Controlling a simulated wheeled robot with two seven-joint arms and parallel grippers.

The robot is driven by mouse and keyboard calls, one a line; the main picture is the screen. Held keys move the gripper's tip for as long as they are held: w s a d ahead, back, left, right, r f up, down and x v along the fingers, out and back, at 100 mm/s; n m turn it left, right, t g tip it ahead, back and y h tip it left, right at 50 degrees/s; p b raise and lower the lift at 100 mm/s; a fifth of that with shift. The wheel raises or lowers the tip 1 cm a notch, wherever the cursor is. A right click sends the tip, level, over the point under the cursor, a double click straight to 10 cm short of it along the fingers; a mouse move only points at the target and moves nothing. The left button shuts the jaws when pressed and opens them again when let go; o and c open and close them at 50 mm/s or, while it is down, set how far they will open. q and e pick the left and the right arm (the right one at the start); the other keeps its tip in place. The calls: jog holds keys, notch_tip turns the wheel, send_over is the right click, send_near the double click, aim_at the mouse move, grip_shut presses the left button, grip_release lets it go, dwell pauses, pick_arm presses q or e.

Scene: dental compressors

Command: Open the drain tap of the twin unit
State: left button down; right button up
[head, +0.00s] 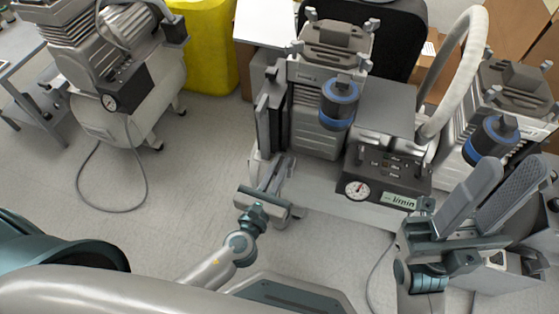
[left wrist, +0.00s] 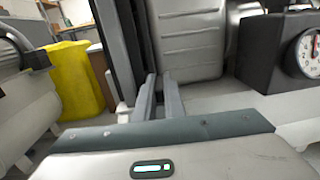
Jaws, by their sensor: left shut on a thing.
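The twin unit (head: 318,190) stands right of centre in the head view, with two motor heads over a pale tank and a black gauge panel (head: 385,180). The panel also shows at the right of the left wrist view (left wrist: 285,50). My left gripper (head: 277,172) is at the left end of the tank. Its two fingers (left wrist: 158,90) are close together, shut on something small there. The drain tap itself is hidden by the fingers; a small pale fitting (left wrist: 122,111) shows just left of them. My right gripper (head: 510,170) is open and empty, in front of the unit's right side.
Another compressor (head: 125,95) with a gauge and a looped cable stands at the left. A yellow bin (head: 208,45) is behind. A thick pale hose (head: 462,60) arches over the twin unit. The grey floor (head: 195,150) between the compressors is clear.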

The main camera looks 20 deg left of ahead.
pick_arm(q)
jog(key=shift+n+y, duration=0.4)
jog(key=shift+y, duration=0.2)
jog(key=shift+f, duration=0.1)
jog(key=c, duration=2.1)
grip_release()
jog(key=shift+s, duration=0.1)
jog(key=shift+s, duration=0.5)
jog(key=s, duration=1.6)
jog(key=shift+s+a, duration=0.1)
jog(key=shift+a, duration=0.1)
